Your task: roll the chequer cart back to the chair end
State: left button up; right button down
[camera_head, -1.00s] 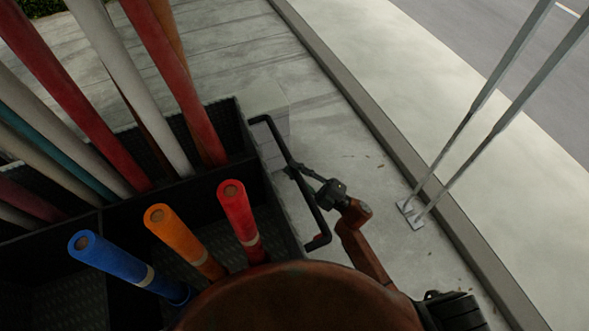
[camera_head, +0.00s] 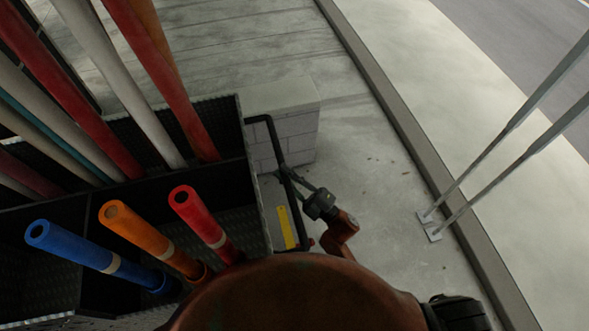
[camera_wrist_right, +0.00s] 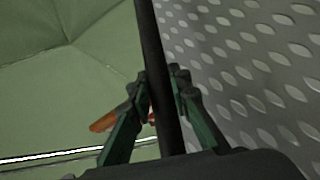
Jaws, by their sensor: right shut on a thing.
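The chequer-plate cart (camera_head: 225,112) is a dark, divided box at the left of the head view, holding upright poles and tubes. Its black tubular handle (camera_head: 273,137) stands out from its right side. My right gripper (camera_head: 291,178) is shut on the handle's bar. In the right wrist view, the green fingers of this gripper (camera_wrist_right: 163,86) close around the black bar (camera_wrist_right: 152,40), with grey patterned plate (camera_wrist_right: 250,70) to the right. The cart's wheels are not visible, and no chair is in view. My left gripper is out of view.
A pale block structure (camera_head: 290,120) stands just beyond the handle. A kerb (camera_head: 400,140) runs diagonally on the right, with two metal posts on a base plate (camera_head: 432,226) beside it. The pavement between handle and kerb is clear. Blue (camera_head: 95,252), orange (camera_head: 150,238) and red (camera_head: 200,220) tubes rise from the cart.

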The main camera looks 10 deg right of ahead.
jog(key=s+a, duration=0.1)
jog(key=a, duration=1)
jog(key=shift+s+a+b, duration=0.2)
jog(key=shift+a+b, duration=0.05)
jog(key=shift+b, duration=0.15)
jog(key=shift+f, duration=0.1)
jog(key=c, duration=1.8)
grip_release()
jog(key=shift+o, duration=0.2)
jog(key=v, duration=1.2)
